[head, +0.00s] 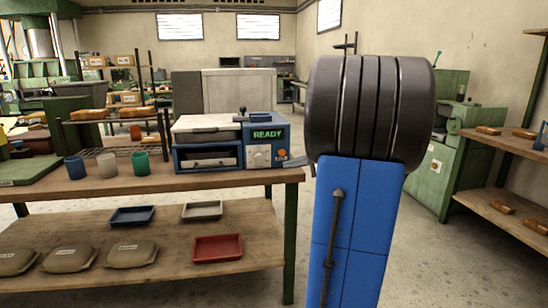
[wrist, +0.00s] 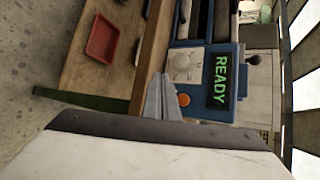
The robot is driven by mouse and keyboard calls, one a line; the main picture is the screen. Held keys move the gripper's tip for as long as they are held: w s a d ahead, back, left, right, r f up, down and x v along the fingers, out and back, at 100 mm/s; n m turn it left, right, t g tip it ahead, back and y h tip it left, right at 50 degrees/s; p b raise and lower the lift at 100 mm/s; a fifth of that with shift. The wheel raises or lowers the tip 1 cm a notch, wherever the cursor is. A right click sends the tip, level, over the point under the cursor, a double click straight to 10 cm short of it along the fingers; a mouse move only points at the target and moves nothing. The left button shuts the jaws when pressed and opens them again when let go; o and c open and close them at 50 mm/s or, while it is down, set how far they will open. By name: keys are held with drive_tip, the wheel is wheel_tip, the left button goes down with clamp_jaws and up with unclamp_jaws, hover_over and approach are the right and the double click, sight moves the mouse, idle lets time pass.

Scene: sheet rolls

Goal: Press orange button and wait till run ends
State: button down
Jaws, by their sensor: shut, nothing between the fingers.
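The blue sheet-rolling machine (head: 222,143) stands on the workbench, and its display (head: 268,133) reads READY in green. My gripper is shut and empty. In the head view my gripper (head: 297,162) shows only in part beside the panel's right edge. I see no clear contact with the button.
Cups (head: 108,164) and a wire rack (head: 95,152) stand left of the machine on the workbench (head: 190,181). The lower shelf (head: 170,245) holds trays, including a red one (head: 217,248), and several sacks. A green machine (head: 452,140) stands at right.

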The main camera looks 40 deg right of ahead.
drive_tip(key=shift+s+d, duration=0.1)
drive_tip(key=shift+d, duration=0.4)
approach(282, 153)
drive_tip(key=shift+w+a+f, duration=0.75)
drive_tip(key=shift+w+f, duration=0.2)
drive_tip(key=shift+w, duration=0.1)
drive_tip(key=shift+w+a+f, duration=0.7)
drive_tip(key=shift+w+f, duration=0.25)
drive_tip(key=shift+w, duration=0.15)
drive_tip(key=shift+w, duration=0.1)
idle(0.5)
drive_tip(key=shift+w+d, duration=0.2)
drive_tip(key=shift+w, duration=0.05)
drive_tip(key=shift+w+d, duration=0.3)
drive_tip(key=shift+w, duration=0.15)
idle(1.0)
drive_tip(key=shift+s+a, duration=0.1)
drive_tip(key=shift+s, duration=0.05)
drive_tip(key=shift+s+a, duration=0.4)
drive_tip(key=shift+s, duration=0.3)
